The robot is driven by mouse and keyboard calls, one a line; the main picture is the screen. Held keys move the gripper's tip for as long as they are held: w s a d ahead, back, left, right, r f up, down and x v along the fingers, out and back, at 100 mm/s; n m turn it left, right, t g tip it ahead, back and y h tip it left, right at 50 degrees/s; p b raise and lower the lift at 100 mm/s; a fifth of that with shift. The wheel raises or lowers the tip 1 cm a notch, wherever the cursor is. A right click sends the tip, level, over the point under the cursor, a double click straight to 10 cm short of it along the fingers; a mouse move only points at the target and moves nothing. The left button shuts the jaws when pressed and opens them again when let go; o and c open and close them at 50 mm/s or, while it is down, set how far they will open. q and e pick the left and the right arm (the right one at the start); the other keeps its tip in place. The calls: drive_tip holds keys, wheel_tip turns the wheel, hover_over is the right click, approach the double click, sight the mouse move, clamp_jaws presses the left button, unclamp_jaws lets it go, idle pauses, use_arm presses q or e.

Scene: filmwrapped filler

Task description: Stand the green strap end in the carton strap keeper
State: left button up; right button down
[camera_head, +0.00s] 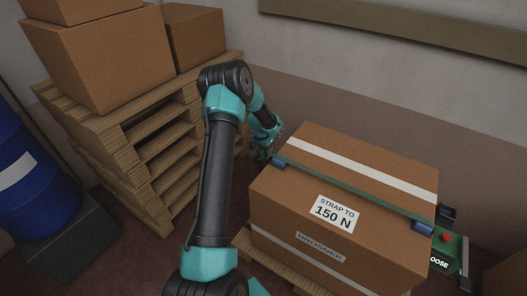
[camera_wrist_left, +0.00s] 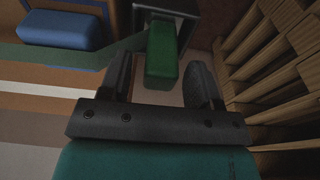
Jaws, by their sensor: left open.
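The carton (camera_head: 330,180) stands on a pallet with the green strap (camera_head: 350,188) running across its top over blue corner pieces. In the left wrist view the green strap end (camera_wrist_left: 161,55) is a green block lying between my left gripper's fingers (camera_wrist_left: 163,82), with gaps beside it. Its far part overlaps a dark square-framed holder (camera_wrist_left: 192,24), which looks like the strap keeper; I cannot tell whether it is inside. My left gripper (camera_head: 268,151) is open at the carton's far left edge, partly hidden behind the arm in the head view. My right gripper is not in view.
A blue corner piece (camera_wrist_left: 60,29) sits close to the left fingers. Stacked pallets (camera_head: 150,140) with boxes rise left of the carton. A blue drum (camera_head: 28,178) stands at far left. A green device with a red knob (camera_head: 446,239) is at the carton's right side.

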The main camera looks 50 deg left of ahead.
use_arm(q)
wheel_tip(320, 180, up, 10)
drive_tip(key=s, duration=0.1)
drive_tip(key=shift+s+d+r, duration=0.2)
drive_tip(key=shift+s+r, duration=0.05)
drive_tip(key=shift+s, duration=0.05)
